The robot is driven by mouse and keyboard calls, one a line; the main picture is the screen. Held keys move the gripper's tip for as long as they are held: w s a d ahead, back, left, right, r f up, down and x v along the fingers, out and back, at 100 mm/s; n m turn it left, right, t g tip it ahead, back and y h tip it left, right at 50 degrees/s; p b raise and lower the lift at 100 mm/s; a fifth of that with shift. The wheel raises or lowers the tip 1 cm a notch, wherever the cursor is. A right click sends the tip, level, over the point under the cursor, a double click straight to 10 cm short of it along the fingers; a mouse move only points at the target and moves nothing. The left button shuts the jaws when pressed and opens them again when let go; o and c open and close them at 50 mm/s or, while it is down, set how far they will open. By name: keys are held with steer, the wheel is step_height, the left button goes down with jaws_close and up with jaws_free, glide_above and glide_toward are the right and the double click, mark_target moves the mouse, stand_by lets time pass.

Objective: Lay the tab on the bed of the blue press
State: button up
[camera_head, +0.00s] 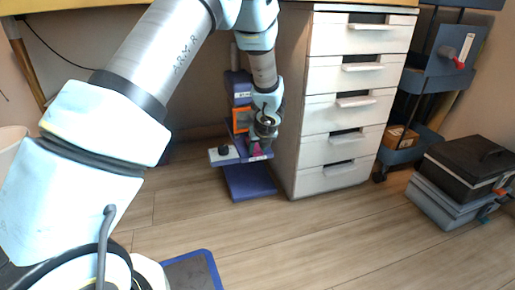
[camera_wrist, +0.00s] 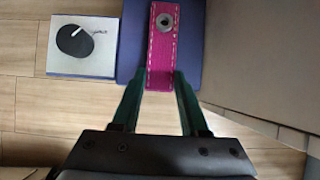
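The tab is a magenta strip with pale stitching and a round metal fitting (camera_wrist: 162,50). In the wrist view its near end sits between the two green fingers of my gripper (camera_wrist: 160,80), which touch both its edges. In the head view a bit of the pink tab (camera_head: 256,151) shows under my gripper (camera_head: 261,141). The blue press (camera_head: 249,184) stands on the floor, with an orange part at its left. The tab is over its blue bed (camera_wrist: 131,45); I cannot tell whether it touches it. My wrist hides part of the press.
A white block with a dark round knob (camera_head: 222,154) is left of the bed. A white drawer cabinet (camera_head: 341,125) stands close on the right. A blue cart (camera_head: 445,70) and dark case (camera_head: 470,165) are farther right.

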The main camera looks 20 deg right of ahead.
steer(key=o, duration=0.5)
steer(key=shift+o, duration=0.2)
steer(key=d+p+v, duration=0.1)
steer(key=p+v, duration=0.4)
steer(key=v, duration=0.5)
steer(key=a+r+n+g+y+p, duration=0.1)
steer(key=a+r+n+p, duration=0.1)
steer(key=a+r+n, duration=0.4)
steer(key=w+a+r+n+g+p, duration=0.1)
steer(key=a+n, duration=0.3)
steer(key=a, duration=0.4)
steer(key=a+r+n+y+p, duration=0.1)
steer(key=a+r+n+p, duration=0.1)
steer(key=a+r+n, duration=0.4)
steer(key=s+a+r+n+g+p, duration=0.1)
steer(key=s+a+r+n+p, duration=0.2)
steer(key=a+n, duration=0.35)
steer(key=s+a+r+n+g+h+p, duration=0.1)
steer(key=s+a+r+n, duration=0.1)
steer(key=s+a+n, duration=0.4)
steer(key=s+a+r+n+g+p, duration=0.1)
steer(key=s+a+r+n+p, duration=0.15)
steer(key=a+n, duration=0.4)
step_height(320, 180, up, 38)
steer(key=d+n+p, duration=0.1)
steer(key=p, duration=3.5)
steer(key=shift+w+d+p, duration=0.25)
steer(key=shift+w+p, duration=0.1)
steer(key=shift+p, duration=0.05)
